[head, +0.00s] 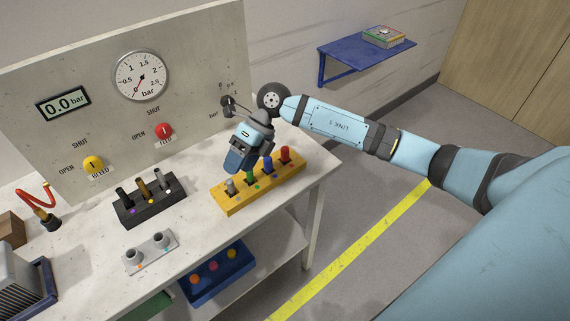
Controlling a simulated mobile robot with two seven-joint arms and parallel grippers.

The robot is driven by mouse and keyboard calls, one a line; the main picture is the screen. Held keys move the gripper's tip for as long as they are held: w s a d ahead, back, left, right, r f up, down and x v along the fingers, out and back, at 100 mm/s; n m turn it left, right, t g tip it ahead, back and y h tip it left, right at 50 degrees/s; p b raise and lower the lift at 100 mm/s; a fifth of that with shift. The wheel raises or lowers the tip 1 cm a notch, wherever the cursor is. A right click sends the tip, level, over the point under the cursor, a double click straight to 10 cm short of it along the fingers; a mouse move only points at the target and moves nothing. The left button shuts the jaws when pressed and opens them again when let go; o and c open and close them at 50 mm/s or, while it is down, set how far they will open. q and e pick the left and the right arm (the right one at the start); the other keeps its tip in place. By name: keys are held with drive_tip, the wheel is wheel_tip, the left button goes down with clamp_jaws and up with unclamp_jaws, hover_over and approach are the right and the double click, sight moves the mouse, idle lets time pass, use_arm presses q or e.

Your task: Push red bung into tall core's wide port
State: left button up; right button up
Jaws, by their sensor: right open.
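The red bung (285,153) stands upright at the right end of the yellow rack (262,189), in line with a blue, a green and a grey piece. A black block (152,208) to the left holds three upright pieces, black, brown and grey. A light grey plate (150,256) in front of it carries two short round fittings. I cannot tell which piece is the tall core, and no wide port can be made out. My right gripper (236,166) is open above the left half of the rack, away from the red bung. My left gripper is not in view.
An upright panel with a gauge (140,76), a yellow knob (93,164) and a red knob (164,131) backs the bench. A blue tray (217,278) sits on the lower shelf. Bare bench surrounds the racks.

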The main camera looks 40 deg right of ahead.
sight(285, 148)
drive_tip(key=w+d+r+m+t+h+b, duration=0.1)
drive_tip(key=w+d+r+h, duration=0.2)
drive_tip(key=d, duration=0.4)
drive_tip(key=w+d+r+h, duration=0.1)
drive_tip(key=w+d+h, duration=0.1)
drive_tip(key=d+h, duration=0.45)
drive_tip(key=shift+y, duration=0.55)
drive_tip(key=f, duration=0.2)
drive_tip(key=d+f, duration=0.1)
drive_tip(key=f, duration=0.2)
drive_tip(key=d+f, duration=0.1)
drive_tip(key=f, duration=0.1)
drive_tip(key=shift+w+f, duration=0.2)
drive_tip(key=shift+f, duration=0.2)
drive_tip(key=f, duration=0.3)
drive_tip(key=f+p, duration=0.1)
drive_tip(key=shift+s+d+f, duration=0.1)
drive_tip(key=shift+s+f, duration=0.15)
drive_tip(key=shift+s, duration=0.05)
drive_tip(key=shift+f, duration=0.45)
drive_tip(key=c, duration=1.1)
